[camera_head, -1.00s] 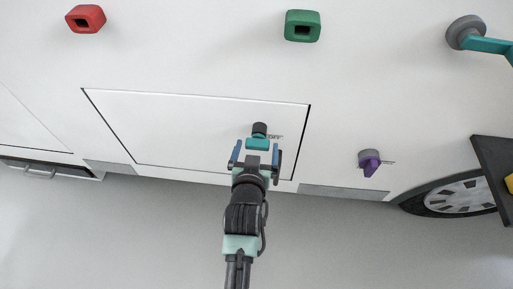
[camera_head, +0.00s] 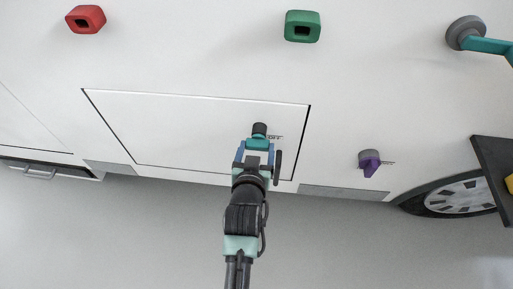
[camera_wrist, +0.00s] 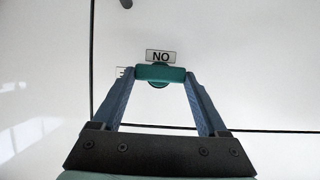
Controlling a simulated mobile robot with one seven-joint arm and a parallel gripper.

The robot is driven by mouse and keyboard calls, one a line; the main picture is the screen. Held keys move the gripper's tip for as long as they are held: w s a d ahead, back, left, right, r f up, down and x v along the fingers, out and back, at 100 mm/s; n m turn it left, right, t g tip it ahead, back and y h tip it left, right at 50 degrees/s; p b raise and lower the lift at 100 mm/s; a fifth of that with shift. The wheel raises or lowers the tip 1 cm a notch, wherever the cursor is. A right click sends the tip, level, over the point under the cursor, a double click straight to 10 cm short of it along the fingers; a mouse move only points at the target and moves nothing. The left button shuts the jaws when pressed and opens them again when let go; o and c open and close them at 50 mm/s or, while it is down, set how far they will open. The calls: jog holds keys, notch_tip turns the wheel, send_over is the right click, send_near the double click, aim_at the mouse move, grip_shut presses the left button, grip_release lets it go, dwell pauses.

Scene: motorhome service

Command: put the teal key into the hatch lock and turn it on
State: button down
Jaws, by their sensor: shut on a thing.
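The teal key (camera_head: 257,144) is at the dark hatch lock (camera_head: 259,129) on the white hatch panel (camera_head: 190,130). My gripper (camera_head: 256,150) is shut on the key's teal head, one blue finger on each side. The wrist view shows the key (camera_wrist: 160,73) across both fingertips, its bar lying level. A label reading "NO" (camera_wrist: 160,56) is just above it, and another label is partly hidden at the left finger. The key's shaft is hidden behind its head, so how deep it sits in the lock cannot be told.
A red socket block (camera_head: 86,19) and a green one (camera_head: 302,26) are on the wall above. A purple knob (camera_head: 369,163) is to the right. A teal-handled fitting (camera_head: 467,33) is at upper right. A dark shelf (camera_head: 493,165) stands near the wheel (camera_head: 462,196).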

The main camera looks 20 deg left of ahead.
jog(key=shift+m+p, duration=0.3)
jog(key=shift+d+f+m+y, duration=0.1)
jog(key=shift+m+y, duration=0.4)
jog(key=shift+f+m+b, duration=0.1)
jog(key=shift+m+b, duration=0.2)
jog(key=shift+b, duration=0.3)
jog(key=m+y+b, duration=0.1)
jog(key=m+b, duration=0.1)
jog(key=b, duration=0.1)
jog(key=shift+d+y, duration=0.1)
jog(key=shift+y, duration=0.3)
jog(key=shift+m+g+y, duration=0.3)
jog(key=shift+b, duration=0.35)
